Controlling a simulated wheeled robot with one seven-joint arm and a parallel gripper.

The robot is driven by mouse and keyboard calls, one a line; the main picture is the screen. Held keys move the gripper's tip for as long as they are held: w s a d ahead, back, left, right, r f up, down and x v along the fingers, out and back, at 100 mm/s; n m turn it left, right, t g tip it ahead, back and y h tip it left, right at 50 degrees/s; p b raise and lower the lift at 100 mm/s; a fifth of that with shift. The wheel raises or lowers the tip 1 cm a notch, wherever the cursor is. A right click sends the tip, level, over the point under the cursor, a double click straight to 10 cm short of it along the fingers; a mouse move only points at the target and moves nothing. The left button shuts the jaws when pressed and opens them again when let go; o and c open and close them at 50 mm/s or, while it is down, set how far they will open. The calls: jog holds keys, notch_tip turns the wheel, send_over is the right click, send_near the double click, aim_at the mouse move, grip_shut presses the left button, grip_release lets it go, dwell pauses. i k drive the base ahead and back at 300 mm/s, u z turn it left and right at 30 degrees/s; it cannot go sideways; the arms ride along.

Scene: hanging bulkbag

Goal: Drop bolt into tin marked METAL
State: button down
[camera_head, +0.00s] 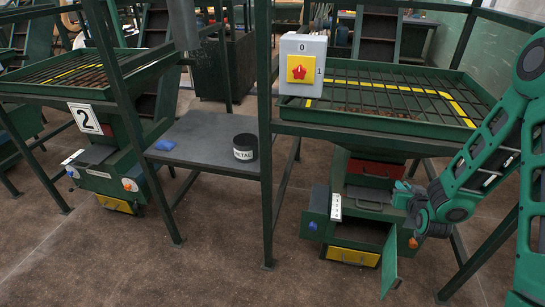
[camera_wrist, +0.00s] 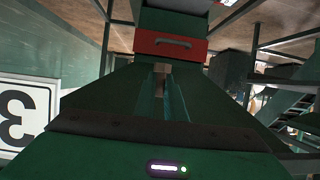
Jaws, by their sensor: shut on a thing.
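The tin marked METAL (camera_head: 244,147) is a dark round tin with a white label. It stands upright on the grey shelf (camera_head: 205,140) between the two green frames. My gripper (camera_head: 402,194) is in front of the right-hand station, well to the right of the tin and lower than the shelf. In the wrist view the fingers of my gripper (camera_wrist: 162,70) are shut on a small brownish-grey thing at their tips. It is too small and dark for me to tell if it is the bolt. I see no bolt clearly anywhere else.
A red drawer (camera_head: 376,170) with a handle sits behind my gripper. Below it a green cabinet door (camera_head: 390,264) hangs open. A green post (camera_head: 265,150) stands between my gripper and the tin.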

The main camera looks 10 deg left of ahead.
aim_at(251, 156)
jog(key=u, duration=1.75)
jog(key=i, duration=1.2)
jog(key=z, duration=0.15)
